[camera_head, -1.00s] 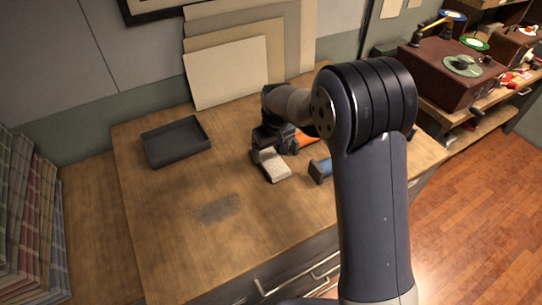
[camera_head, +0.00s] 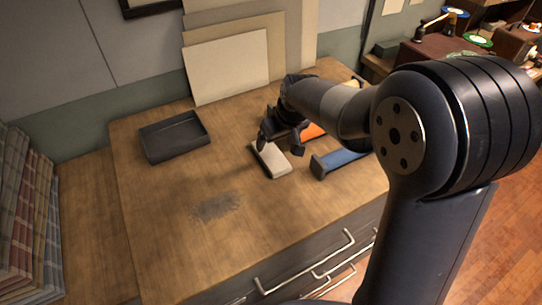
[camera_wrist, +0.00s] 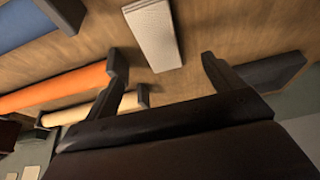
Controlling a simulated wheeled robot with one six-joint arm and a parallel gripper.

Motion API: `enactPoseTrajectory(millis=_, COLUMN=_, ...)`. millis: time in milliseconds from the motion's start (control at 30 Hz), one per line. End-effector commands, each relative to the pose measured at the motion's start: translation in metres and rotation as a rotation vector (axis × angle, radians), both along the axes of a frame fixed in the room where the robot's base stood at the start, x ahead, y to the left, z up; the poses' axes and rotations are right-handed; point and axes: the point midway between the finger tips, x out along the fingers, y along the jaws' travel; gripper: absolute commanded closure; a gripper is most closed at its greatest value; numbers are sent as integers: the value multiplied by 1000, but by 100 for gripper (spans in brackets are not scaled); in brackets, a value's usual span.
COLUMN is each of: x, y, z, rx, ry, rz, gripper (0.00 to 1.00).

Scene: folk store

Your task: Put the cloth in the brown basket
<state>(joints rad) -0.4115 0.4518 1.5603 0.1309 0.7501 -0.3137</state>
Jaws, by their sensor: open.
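A small whitish flat block-shaped piece (camera_head: 272,163), which may be the folded cloth, lies on the wooden worktop; it also shows in the wrist view (camera_wrist: 154,36). My gripper (camera_head: 280,146) is open and empty at its far end, and seems to be above it. In the wrist view, my gripper's fingers (camera_wrist: 163,62) are spread apart, with the white piece ahead between them. No basket that is clearly brown shows. A shallow dark grey tray (camera_head: 160,157), empty, stands left of the white piece on the worktop; it also shows in the wrist view (camera_wrist: 272,72).
A blue roll (camera_head: 342,158) with dark ends and an orange roll (camera_head: 312,131) lie right of my gripper. The wrist view also shows a cream roll (camera_wrist: 75,114). A grey patch (camera_head: 215,207) marks the worktop (camera_head: 160,230). Boards (camera_head: 228,68) lean behind. The front left is clear.

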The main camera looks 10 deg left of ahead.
Motion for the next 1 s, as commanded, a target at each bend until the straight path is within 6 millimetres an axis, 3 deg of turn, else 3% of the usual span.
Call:
enactPoseTrajectory(millis=300, x=13, y=10, z=-40, rx=0, ry=2, rz=0, gripper=13)
enactPoseTrajectory(millis=567, x=17, y=13, z=-53, rx=-1, ry=3, rz=0, gripper=13)
enactPoseTrajectory(millis=1000, x=31, y=21, z=-94, rx=-1, ry=1, rz=0, gripper=13)
